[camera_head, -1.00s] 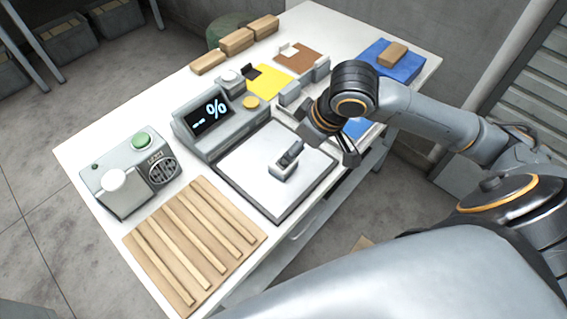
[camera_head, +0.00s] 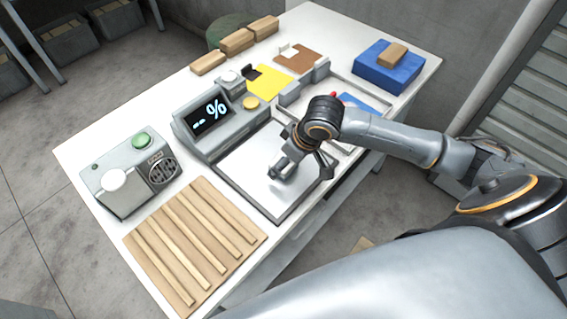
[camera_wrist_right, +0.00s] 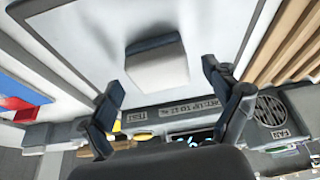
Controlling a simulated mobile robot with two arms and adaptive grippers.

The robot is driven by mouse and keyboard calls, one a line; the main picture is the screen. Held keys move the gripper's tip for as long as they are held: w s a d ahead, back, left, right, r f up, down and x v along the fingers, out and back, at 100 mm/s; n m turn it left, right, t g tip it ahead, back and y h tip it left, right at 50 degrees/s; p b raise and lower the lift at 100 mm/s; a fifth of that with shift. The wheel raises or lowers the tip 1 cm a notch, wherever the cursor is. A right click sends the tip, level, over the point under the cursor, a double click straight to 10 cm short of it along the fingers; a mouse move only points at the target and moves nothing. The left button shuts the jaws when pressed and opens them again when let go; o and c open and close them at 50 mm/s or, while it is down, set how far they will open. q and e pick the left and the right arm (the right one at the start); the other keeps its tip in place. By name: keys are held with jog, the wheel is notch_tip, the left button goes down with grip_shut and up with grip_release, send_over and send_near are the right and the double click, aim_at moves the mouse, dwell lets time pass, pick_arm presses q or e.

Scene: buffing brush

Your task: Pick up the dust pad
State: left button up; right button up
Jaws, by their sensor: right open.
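A small pale grey pad with a darker grey top edge (camera_wrist_right: 157,62), which looks like the dust pad, sits on a flat light tray (camera_wrist_right: 85,40). In the head view the pad (camera_head: 283,172) is partly hidden by my right gripper (camera_head: 304,164), which hangs low over the tray's right part. In the right wrist view my right gripper (camera_wrist_right: 170,92) has its two fingers spread apart, with the pad in front of and between them. Nothing is held. My left gripper is not in view.
A console with a "%" display (camera_head: 208,115) stands beyond the tray. A grey fan box (camera_head: 130,172) and a slatted wooden board (camera_head: 195,245) lie left. A yellow sheet (camera_head: 269,82), brown sheet (camera_head: 298,60) and blue block with a wooden piece (camera_head: 388,72) lie farther back.

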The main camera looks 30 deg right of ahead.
jog(key=shift+x, duration=0.9)
jog(key=shift+c, duration=0.4)
jog(key=c, duration=1.1)
jog(key=shift+r, duration=0.15)
jog(key=shift+c, duration=0.2)
